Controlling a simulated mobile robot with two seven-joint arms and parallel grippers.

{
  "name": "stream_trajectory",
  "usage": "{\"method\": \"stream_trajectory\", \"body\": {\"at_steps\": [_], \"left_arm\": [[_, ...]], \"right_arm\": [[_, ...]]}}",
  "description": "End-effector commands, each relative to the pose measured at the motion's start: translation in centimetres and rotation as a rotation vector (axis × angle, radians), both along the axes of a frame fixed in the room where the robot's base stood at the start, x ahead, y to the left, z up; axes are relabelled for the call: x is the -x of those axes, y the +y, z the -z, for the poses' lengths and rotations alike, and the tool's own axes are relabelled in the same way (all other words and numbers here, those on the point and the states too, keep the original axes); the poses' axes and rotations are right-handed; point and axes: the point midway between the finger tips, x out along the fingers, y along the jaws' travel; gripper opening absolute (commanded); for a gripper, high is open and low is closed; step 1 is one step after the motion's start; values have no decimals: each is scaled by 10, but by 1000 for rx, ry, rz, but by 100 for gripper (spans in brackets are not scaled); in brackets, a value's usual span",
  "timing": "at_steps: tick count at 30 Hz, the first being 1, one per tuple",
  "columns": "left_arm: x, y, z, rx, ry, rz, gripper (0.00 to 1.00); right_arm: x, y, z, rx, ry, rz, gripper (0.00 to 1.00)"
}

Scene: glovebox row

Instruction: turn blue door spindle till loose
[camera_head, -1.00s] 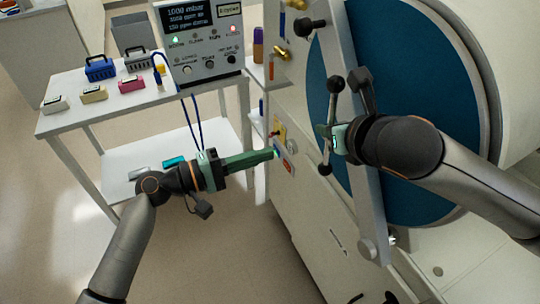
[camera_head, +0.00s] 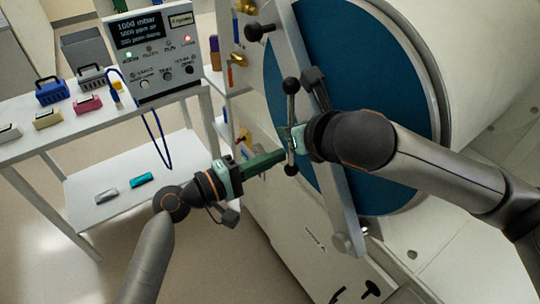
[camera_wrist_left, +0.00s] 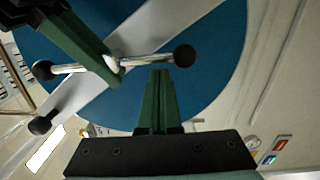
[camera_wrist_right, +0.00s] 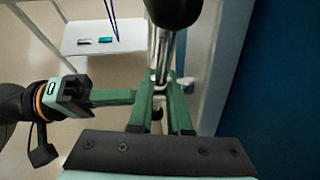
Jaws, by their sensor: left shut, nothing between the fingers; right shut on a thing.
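The blue door (camera_head: 350,75) fills the right of the head view, crossed by a grey bar. Its spindle handle (camera_head: 291,108) is a metal crossbar with black ball ends, standing nearly upright in front of that bar. My right gripper (camera_head: 297,134) is shut on the spindle; the right wrist view shows its fingers on either side of the metal rod (camera_wrist_right: 160,78). My left gripper (camera_head: 284,153) is shut and empty, its tips close to the lower half of the crossbar. In the left wrist view its fingers (camera_wrist_left: 160,75) point at the crossbar (camera_wrist_left: 145,60); I cannot tell whether they touch.
A white trolley (camera_head: 30,150) at the left carries several small coloured cases and a control box (camera_head: 150,45) with a display. A cyan block (camera_head: 141,179) and a grey one lie on its lower shelf. Brass valves (camera_head: 240,60) stick out left of the door.

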Motion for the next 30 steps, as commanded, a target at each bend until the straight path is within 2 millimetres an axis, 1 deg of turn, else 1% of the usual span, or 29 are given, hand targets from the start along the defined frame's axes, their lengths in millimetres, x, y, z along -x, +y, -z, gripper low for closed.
{"method": "stream_trajectory", "body": {"at_steps": [2,7,14,15,21,22,30], "left_arm": [[0,0,0,0,0,0,0],[9,-8,0,-2,0,1,0],[11,-10,0,0,1,9,0],[11,-10,0,0,1,10,0],[10,-9,0,0,1,5,0],[10,-9,0,0,1,5,0],[9,-8,0,-1,0,1,0]], "right_arm": [[0,0,1,0,1,0,0],[0,0,1,0,1,0,0],[0,0,1,0,1,1,0],[0,0,1,0,1,1,21],[0,0,0,0,0,0,43],[0,0,0,0,0,0,46],[1,0,-1,-1,-1,-1,46]]}}
